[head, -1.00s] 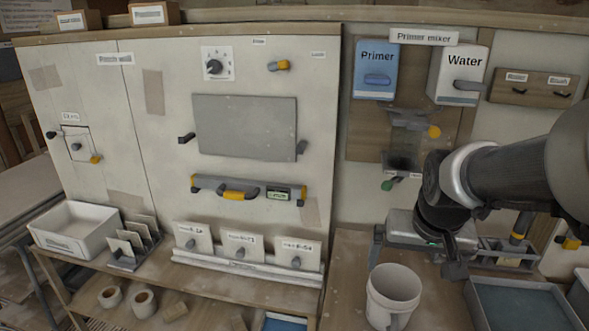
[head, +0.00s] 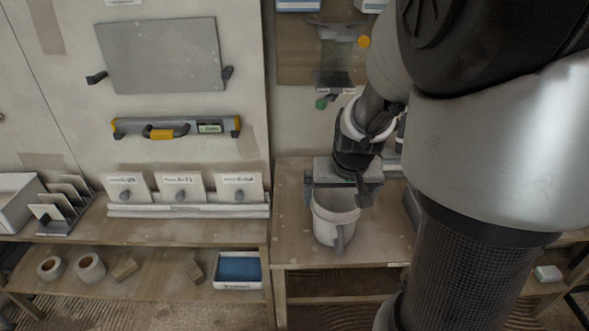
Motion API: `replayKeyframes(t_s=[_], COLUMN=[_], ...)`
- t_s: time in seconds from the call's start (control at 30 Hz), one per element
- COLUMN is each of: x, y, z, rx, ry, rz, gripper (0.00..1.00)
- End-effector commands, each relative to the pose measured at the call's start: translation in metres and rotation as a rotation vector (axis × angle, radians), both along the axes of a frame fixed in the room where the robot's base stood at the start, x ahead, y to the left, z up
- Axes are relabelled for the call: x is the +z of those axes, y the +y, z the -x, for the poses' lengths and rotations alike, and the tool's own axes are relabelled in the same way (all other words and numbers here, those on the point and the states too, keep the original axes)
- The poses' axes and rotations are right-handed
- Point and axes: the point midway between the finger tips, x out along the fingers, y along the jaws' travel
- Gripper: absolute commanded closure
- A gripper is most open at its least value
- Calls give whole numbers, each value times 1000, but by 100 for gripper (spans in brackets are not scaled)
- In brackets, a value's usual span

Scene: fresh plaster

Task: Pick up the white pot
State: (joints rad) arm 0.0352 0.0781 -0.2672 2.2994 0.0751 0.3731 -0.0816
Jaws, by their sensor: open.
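The white pot (head: 334,229) stands upright on the wooden bench top, right of the panel wall. It looks like a small bucket, with a grey handle on its front side. My gripper (head: 337,197) is open at the pot's upper part, with one finger near each side of the rim. The gripper body hides the back of the rim. I cannot tell whether the fingers touch the pot.
A lower shelf on the left holds tape rolls (head: 90,267) and a blue tray (head: 239,268). Labelled white plates (head: 181,187) stand left of the bench. My arm hides the right side.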

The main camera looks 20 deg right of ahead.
Motion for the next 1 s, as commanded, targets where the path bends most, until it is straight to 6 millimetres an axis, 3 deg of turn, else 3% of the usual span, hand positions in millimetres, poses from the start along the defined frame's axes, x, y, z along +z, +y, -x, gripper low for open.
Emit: replayKeyframes(t_s=[0.23, 0.57, 0.8, 1.0], x=[-38, -44, -44, -43], y=[-5, -6, -6, -6], z=[-12, -16, -16, -16], rx=[0, 1, 0, 0], ry=[4, 1, 2, 1], rz=[-1, 0, -1, 0], gripper=[0, 0, 35, 36])
